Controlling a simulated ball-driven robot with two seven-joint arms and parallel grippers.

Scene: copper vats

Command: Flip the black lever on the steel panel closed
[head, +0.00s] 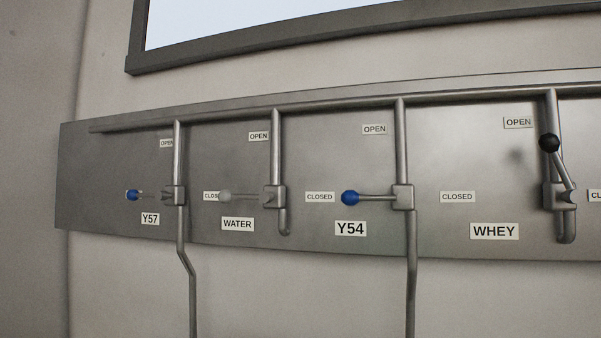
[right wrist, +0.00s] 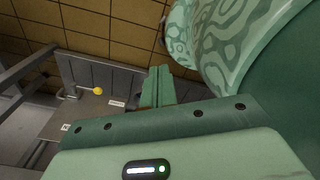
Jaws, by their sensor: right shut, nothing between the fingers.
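The black lever (head: 549,143) is at the right of the head view, on the steel panel (head: 350,240). Its round black knob points up, just right of and below the OPEN label (head: 518,122). Its rod slants down right to a valve block (head: 558,196) on a vertical pipe above right of the WHEY label (head: 494,231). A CLOSED label (head: 457,197) is to the left of that block. My right gripper (right wrist: 159,85) shows in the right wrist view, shut and empty, with the black lever out of that view. My left gripper is in neither view.
Blue levers at Y57 (head: 133,195) and Y54 (head: 350,198) and a pale lever at WATER (head: 225,196) lie level, pointing left. Vertical pipes cross the panel. The right wrist view shows a yellow-knobbed lever (right wrist: 98,91) and a tiled surface (right wrist: 110,40).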

